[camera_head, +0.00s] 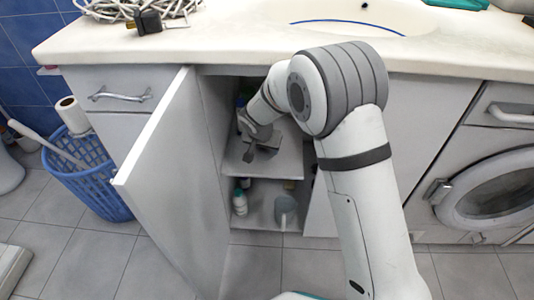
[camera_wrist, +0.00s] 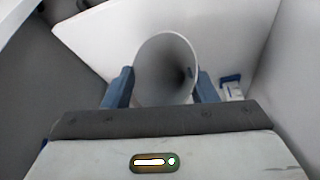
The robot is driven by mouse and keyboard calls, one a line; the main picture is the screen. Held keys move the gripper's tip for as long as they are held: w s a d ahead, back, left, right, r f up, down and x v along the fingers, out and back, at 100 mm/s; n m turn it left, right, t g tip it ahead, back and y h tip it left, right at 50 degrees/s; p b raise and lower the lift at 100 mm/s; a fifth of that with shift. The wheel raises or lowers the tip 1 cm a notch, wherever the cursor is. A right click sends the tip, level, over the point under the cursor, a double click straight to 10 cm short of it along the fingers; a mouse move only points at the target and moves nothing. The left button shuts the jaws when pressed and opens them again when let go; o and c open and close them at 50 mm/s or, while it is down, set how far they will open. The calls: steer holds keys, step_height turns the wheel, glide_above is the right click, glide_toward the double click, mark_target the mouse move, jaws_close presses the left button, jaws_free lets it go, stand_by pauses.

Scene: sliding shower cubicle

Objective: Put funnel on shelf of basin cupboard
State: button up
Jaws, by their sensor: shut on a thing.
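The basin cupboard (camera_head: 213,100) stands open, with its door swung out to the left. My arm reaches into it, and my gripper (camera_head: 256,140) is inside, over the upper shelf (camera_head: 283,160). In the wrist view, a grey funnel (camera_wrist: 165,68) sits between the two blue fingers of my gripper (camera_wrist: 160,88), its wide mouth facing the camera. The gripper is shut on it. The white shelf (camera_wrist: 100,42) shows behind the funnel. In the head view, my gripper and wrist largely hide the funnel, and I cannot tell whether it touches the shelf.
Bottles (camera_head: 240,198) and a grey cup-like container (camera_head: 286,210) stand on the cupboard floor. A small white and blue item (camera_wrist: 231,88) is right of the funnel. The open door (camera_head: 170,180) bounds the left, and a washing machine (camera_head: 490,190) stands right. The upper shelf's front part looks clear.

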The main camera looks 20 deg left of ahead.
mark_target(266, 154)
steer(key=shift+w, duration=0.3)
steer(key=shift+f+b, duration=0.95)
steer(key=shift+f, duration=0.75)
steer(key=shift+f, duration=0.2)
steer(key=o, duration=1.1)
